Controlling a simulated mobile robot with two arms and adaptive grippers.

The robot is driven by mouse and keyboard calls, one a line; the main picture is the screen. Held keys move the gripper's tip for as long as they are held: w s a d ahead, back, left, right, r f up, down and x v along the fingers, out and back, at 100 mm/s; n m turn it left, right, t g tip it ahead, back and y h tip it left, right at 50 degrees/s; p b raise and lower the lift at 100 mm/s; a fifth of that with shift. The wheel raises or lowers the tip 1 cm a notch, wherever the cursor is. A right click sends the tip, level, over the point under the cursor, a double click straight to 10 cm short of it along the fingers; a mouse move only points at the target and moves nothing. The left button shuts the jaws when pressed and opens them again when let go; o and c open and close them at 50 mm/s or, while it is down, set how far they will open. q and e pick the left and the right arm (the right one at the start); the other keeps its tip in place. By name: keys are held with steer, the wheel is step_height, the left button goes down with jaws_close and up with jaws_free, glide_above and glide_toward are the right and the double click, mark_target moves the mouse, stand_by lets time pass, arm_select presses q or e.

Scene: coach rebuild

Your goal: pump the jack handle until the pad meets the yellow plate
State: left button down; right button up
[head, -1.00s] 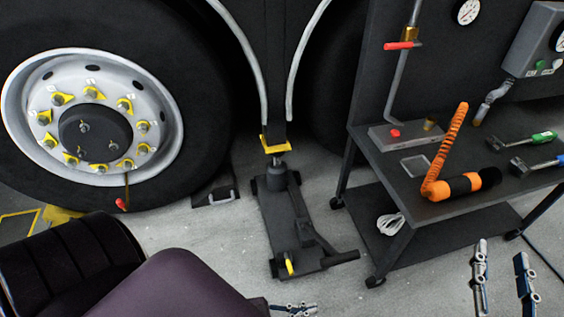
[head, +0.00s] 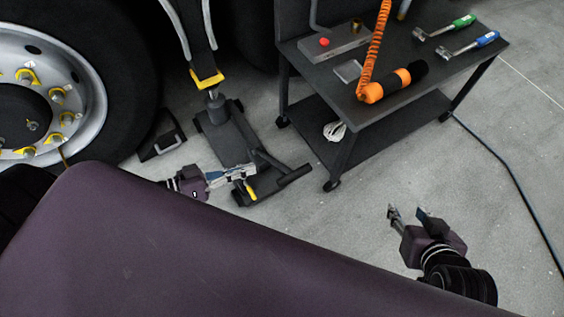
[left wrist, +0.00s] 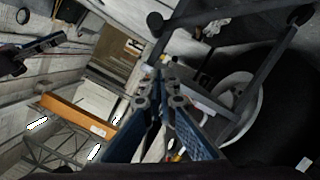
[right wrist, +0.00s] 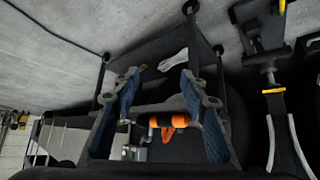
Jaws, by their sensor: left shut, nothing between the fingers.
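The dark floor jack (head: 222,135) stands on the floor by the wheel. Its pad (head: 214,97) is just below the yellow plate (head: 207,79); I cannot tell whether they touch. The plate also shows in the right wrist view (right wrist: 272,91). The dark jack handle (head: 294,175) sticks out to the right, low at the jack's near end. A yellow lever (head: 250,190) is beside it. My left gripper (head: 252,170) is shut and empty, over the jack's near end, left of the handle; contact is unclear. My right gripper (head: 405,210) is open and empty, well right of the jack.
A dark cart (head: 435,75) stands right of the jack, with an orange coiled hose (head: 374,50) and tools on top. A wheel (head: 75,80) and a black chock (head: 165,143) are at left. A purple surface (head: 180,250) fills the foreground.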

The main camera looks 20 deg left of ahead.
arm_select(q)
steer(key=shift+w+a+r, duration=0.15)
steer(key=shift+r, duration=0.35)
arm_select(e)
steer(key=shift+s+d+f, duration=0.15)
steer(key=shift+s+f, duration=0.2)
steer(key=shift+s, duration=0.1)
arm_select(q)
steer(key=w+d+f+b, duration=0.4)
steer(key=w+d+f, duration=0.1)
steer(key=d, duration=0.3)
steer(key=shift+w+d+f+b, duration=0.2)
steer(key=shift+d+b, duration=0.1)
steer(key=shift+d, duration=0.1)
arm_select(e)
steer(key=w+a+r+t+y, duration=0.1)
steer(key=w+r+t, duration=0.3)
steer(key=r, duration=0.6)
steer(key=w+a+r+t+y, duration=0.2)
steer(key=w+a+r+t, duration=0.2)
steer(key=r+t, duration=0.3)
steer(key=shift+w+a+r+n+t+y, duration=0.15)
steer(key=shift+w+r+n+t+y, duration=0.45)
steer(key=shift+r, duration=1.7)
arm_select(q)
steer(key=shift+d+f, duration=0.1)
arm_select(e)
steer(key=shift+w+m+h, duration=0.2)
steer(key=shift+m+h, duration=0.1)
